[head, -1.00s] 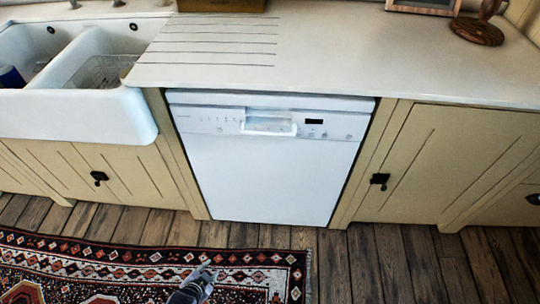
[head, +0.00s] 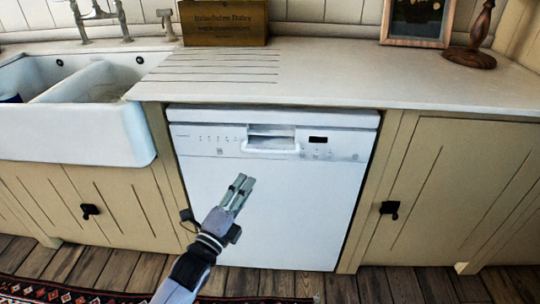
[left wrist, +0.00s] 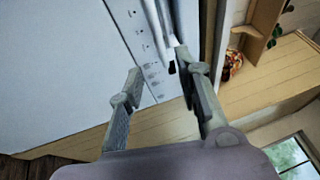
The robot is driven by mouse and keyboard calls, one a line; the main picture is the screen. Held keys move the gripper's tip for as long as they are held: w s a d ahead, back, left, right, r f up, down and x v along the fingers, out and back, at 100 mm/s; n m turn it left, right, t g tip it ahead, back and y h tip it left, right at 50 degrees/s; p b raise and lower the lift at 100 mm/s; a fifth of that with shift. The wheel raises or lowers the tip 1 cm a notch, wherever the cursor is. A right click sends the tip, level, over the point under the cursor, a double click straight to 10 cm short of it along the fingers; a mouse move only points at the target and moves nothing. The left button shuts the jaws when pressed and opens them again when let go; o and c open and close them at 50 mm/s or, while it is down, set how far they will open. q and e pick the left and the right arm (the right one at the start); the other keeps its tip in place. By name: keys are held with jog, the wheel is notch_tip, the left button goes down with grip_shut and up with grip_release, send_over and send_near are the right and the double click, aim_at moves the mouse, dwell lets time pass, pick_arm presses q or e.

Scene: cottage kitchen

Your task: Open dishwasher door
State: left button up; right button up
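The white dishwasher (head: 275,215) is built in under the counter, and its door is closed. Its handle (head: 270,148) is a pale bar below a recess in the middle of the control panel (head: 205,139). My left gripper (head: 241,182) is in front of the door, below and slightly left of the handle, apart from it. In the left wrist view its two fingers (left wrist: 159,62) are spread with nothing between them. The white door (left wrist: 65,75) and the panel's small buttons show beyond them. My right gripper is in neither view.
A white double sink (head: 75,135) is at left. Cabinets with dark latches flank the dishwasher, including the right cabinet door (head: 450,190). A wooden box (head: 224,24) and a picture frame (head: 417,22) stand on the counter (head: 330,80). A patterned rug (head: 60,291) lies on the plank floor.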

aim_at(269, 152)
pick_arm(q)
jog(key=shift+b+x, duration=1.1)
jog(key=shift+x, duration=6.1)
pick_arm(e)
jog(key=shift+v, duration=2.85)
pick_arm(q)
jog(key=shift+c, duration=0.4)
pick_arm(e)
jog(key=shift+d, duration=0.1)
pick_arm(q)
grip_shut()
jog(key=shift+s, duration=0.1)
